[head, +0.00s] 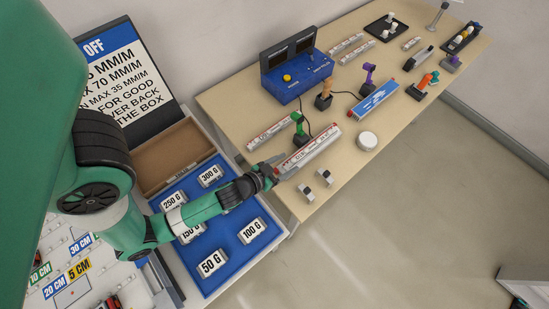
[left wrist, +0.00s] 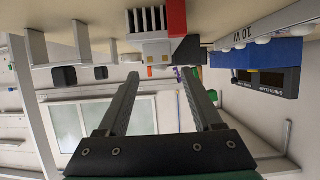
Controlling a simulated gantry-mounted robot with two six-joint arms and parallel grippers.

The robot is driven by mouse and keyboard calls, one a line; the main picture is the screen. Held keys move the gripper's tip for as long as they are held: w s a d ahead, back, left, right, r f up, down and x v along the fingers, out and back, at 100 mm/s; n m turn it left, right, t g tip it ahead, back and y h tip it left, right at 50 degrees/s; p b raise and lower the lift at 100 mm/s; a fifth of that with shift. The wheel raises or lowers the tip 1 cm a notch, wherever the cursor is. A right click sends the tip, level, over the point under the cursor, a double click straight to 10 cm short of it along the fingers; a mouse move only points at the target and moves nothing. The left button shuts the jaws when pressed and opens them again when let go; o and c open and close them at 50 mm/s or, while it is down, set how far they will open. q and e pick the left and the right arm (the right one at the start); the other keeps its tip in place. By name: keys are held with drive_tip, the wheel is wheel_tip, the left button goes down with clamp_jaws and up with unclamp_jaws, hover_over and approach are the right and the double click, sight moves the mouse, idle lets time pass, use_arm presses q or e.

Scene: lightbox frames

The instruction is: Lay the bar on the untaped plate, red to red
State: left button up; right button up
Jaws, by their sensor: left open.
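My left gripper (head: 272,173) is open at the near end of a long pale plate-like piece (head: 318,148) with red marks and print. The left wrist view, upside down, shows the open fingers (left wrist: 158,88) with nothing between them. Beyond their tips is a ribbed pale end (left wrist: 150,20) with a red block beside it. A narrower printed strip (head: 268,134) with red ends lies to the left; a strip marked 10 W (left wrist: 265,28) shows in the wrist view. Two similar pieces (head: 345,43) (head: 357,54) lie further back. I cannot tell which carries tape. My right gripper is not in view.
A blue control box (head: 298,84), a blue-labelled piece (head: 375,100), a white round puck (head: 367,140) and two small clips (head: 304,192) (head: 325,177) sit on the wooden table (head: 240,100). Clamp-like tools stand between. A blue weight tray (head: 222,245) lies under my left arm.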

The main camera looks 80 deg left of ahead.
use_arm(q)
drive_tip(key=b+v, duration=0.2)
drive_tip(key=v, duration=0.4)
drive_tip(key=shift+s+d, duration=0.15)
drive_tip(key=shift+s, duration=0.15)
drive_tip(key=shift+s+r, duration=0.15)
drive_tip(key=shift+r, duration=0.05)
